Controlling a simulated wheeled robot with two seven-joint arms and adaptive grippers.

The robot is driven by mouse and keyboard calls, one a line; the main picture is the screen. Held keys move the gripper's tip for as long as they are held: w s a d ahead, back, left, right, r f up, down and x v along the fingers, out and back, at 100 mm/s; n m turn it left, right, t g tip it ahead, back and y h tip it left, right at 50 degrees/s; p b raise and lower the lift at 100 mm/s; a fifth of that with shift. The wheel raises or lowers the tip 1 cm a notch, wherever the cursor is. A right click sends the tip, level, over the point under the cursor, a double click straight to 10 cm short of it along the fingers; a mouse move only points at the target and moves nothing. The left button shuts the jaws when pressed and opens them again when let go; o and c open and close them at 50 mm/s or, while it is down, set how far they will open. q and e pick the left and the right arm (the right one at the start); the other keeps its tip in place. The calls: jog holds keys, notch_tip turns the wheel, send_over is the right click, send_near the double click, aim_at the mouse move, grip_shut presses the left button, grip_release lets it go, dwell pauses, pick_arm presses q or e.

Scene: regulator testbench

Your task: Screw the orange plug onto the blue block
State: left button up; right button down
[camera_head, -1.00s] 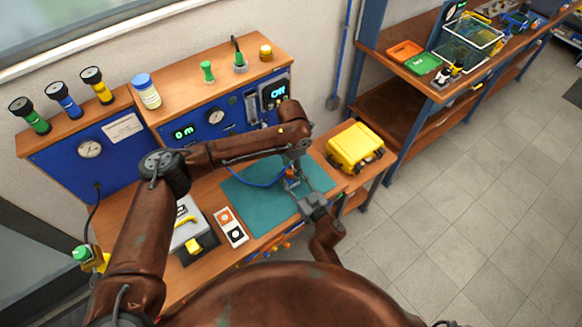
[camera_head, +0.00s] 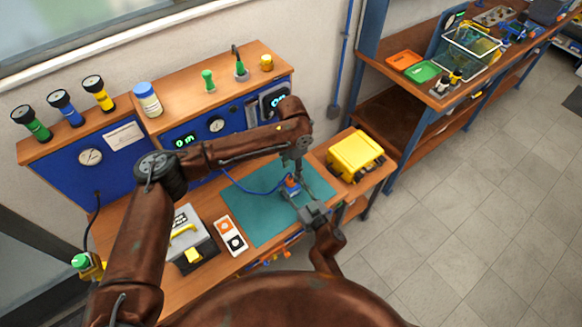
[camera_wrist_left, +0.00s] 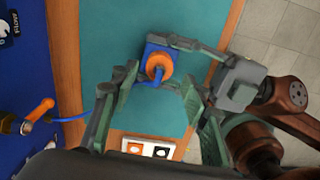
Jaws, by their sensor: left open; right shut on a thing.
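The blue block (camera_wrist_left: 152,52) is held above the teal mat by my right gripper (camera_wrist_left: 180,62), which is shut on it from the right in the left wrist view. The orange plug (camera_wrist_left: 160,68) sits against the block's face, with a blue hose at it; how far it is threaded I cannot tell. My left gripper (camera_wrist_left: 158,92) is open, its fingers on either side of the plug and apart from it. In the head view the block (camera_head: 291,184) and my right gripper (camera_head: 303,199) show below my left wrist; the left fingertips are hard to make out there.
The teal mat (camera_head: 255,217) lies on the wooden bench. A white card with orange and black circles (camera_head: 231,236) and a grey toolbox (camera_head: 187,240) are on its left. A yellow case (camera_head: 355,154) stands at the right. Blue gauge panels (camera_head: 91,178) line the back.

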pick_arm(q)
jog(key=n, duration=0.5)
jog(key=shift+r, duration=0.2)
jog(key=n, duration=0.3)
jog(key=shift+r+n, duration=0.1)
jog(key=shift+n, duration=0.2)
jog(key=n, duration=0.3)
jog(key=shift+r+n, duration=0.15)
jog(key=shift+n, duration=0.25)
jog(key=n, duration=0.5)
jog(key=shift+r+n, duration=0.15)
jog(key=shift+n, duration=0.25)
jog(key=n, duration=0.5)
jog(key=shift+r+n, duration=0.2)
jog(key=shift+n, duration=0.1)
jog(key=n, duration=0.4)
jog(key=shift+r, duration=0.1)
jog(key=n, duration=0.5)
jog(key=shift+a+r, duration=0.1)
jog(key=shift+r, duration=0.1)
jog(key=n, duration=0.4)
jog(key=shift+r, duration=0.1)
